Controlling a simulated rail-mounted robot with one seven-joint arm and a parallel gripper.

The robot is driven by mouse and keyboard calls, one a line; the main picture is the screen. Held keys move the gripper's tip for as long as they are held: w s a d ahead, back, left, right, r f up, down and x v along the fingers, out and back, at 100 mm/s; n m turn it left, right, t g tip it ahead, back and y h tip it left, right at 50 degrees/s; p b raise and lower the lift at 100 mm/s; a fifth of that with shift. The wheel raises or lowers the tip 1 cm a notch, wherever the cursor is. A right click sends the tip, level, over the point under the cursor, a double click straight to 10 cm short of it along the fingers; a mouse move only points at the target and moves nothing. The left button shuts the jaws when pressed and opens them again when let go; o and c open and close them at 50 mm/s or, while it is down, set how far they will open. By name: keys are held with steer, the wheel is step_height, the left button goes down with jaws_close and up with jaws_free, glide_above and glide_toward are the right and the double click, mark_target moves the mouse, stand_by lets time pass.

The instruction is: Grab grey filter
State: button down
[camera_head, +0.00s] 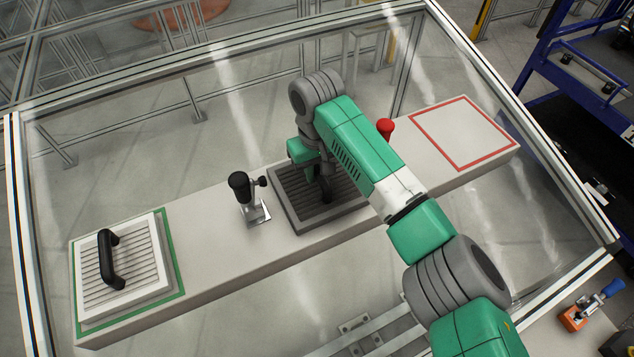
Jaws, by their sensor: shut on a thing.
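The grey filter (288,206) is a dark square slatted panel in a lighter grey frame, lying flat at the middle of the long bench. My gripper (319,180) is over its middle and shut on the filter's dark handle (327,194). The arm and gripper hide most of the handle and the filter's right part, so the fingertips hardly show. I see no gap under the filter.
A black-handled toggle clamp (254,211) stands left of the filter; a red-handled one (385,127) shows partly behind my arm. A white filter (133,285) sits inside the green outline at left. The red-outlined area (463,132) at right is empty. Clear guard panels surround the bench.

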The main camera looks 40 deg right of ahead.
mark_target(318, 170)
steer(key=shift+r, duration=0.1)
steer(key=shift+r+b, duration=0.3)
steer(key=shift+r, duration=0.25)
steer(key=shift+s+a+r+b, duration=0.15)
steer(key=shift+r+b, duration=0.1)
steer(key=shift+r, duration=0.3)
steer(key=shift+s+d+r+b, duration=0.1)
steer(key=shift+s+r+b, duration=0.1)
steer(key=shift+r, duration=0.35)
steer(key=s+a+p, duration=0.1)
steer(key=s+a, duration=0.1)
steer(key=s, duration=0.5)
steer(key=s+a+r+p, duration=0.1)
steer(key=s+a, duration=0.2)
steer(key=s, duration=0.4)
steer(key=shift+a+r, duration=0.25)
